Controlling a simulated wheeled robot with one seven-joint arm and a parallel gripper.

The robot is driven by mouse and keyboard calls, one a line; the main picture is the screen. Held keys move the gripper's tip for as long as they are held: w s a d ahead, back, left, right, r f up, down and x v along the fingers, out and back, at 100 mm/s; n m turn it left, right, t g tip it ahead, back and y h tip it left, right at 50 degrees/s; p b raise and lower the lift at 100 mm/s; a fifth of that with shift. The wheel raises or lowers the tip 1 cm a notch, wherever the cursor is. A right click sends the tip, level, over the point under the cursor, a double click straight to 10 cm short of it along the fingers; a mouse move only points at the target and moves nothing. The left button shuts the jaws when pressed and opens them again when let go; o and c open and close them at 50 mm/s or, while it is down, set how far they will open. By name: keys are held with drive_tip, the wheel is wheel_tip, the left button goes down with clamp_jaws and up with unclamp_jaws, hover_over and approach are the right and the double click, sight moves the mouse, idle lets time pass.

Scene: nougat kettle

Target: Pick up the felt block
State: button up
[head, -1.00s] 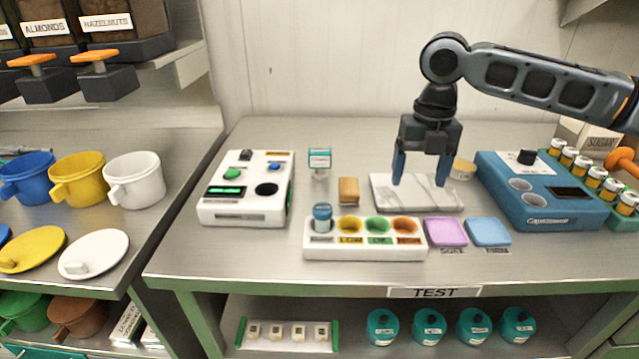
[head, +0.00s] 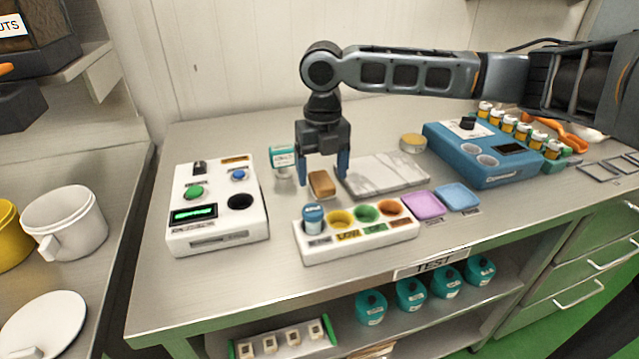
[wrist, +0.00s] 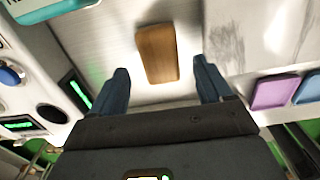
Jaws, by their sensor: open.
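The felt block is a small tan-brown block (head: 322,183) lying on the metal bench, just left of the marble slab. In the wrist view the block (wrist: 157,53) lies ahead of and between my two blue fingers, its long side running away from me. My gripper (head: 323,180) is open and empty, pointing down above the block, with a finger to each side of it in the head view. It also shows in the wrist view (wrist: 164,82). I cannot tell the exact height of the fingertips above the bench.
The marble slab (head: 385,174) is close on the right, a teal-topped jar (head: 283,160) behind left. A white tray with coloured wells (head: 358,245) stands in front. A white device (head: 215,215) is left, a blue machine (head: 485,167) right.

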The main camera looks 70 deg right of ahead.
sight(323, 181)
drive_tip(key=shift+s+f, duration=0.1)
drive_tip(key=shift+f, duration=1.55)
drive_tip(key=c, duration=1.1)
drive_tip(key=shift+r, duration=0.1)
wheel_tip(323, 181, up, 10)
drive_tip(key=shift+f, duration=0.1)
drive_tip(key=o, duration=0.4)
drive_tip(key=shift+c, duration=1.4)
